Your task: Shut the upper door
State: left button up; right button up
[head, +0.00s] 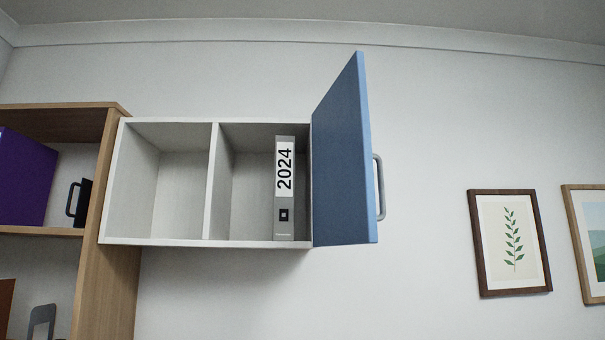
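The upper door (340,160) is a blue panel hinged at the right side of a white wall cabinet (170,243). It stands wide open and swings out toward me. Its grey bar handle (380,188) is on the door's right-hand face, near the free edge. The cabinet has two compartments, and both are exposed. A grey binder (284,225) labelled 2024 stands upright in the right compartment, near the hinge side. The left compartment is empty. Neither of my grippers shows in the head view.
A wooden shelf unit (115,230) stands against the cabinet's left side, holding a purple object (22,180) and a black mug-like object (83,204). Framed pictures (510,242) hang on the wall at the right. The wall between the door and the pictures is bare.

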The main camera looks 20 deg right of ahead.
aim_at(344, 209)
jog(key=i+l+u, duration=0.1)
jog(key=l+u, duration=0.15)
jog(key=l, duration=0.25)
jog(key=i+l+u, duration=0.1)
jog(key=l+u, duration=0.15)
jog(key=l, duration=0.25)
jog(key=i+l, duration=0.1)
jog(key=l, duration=0.95)
jog(key=u, duration=0.05)
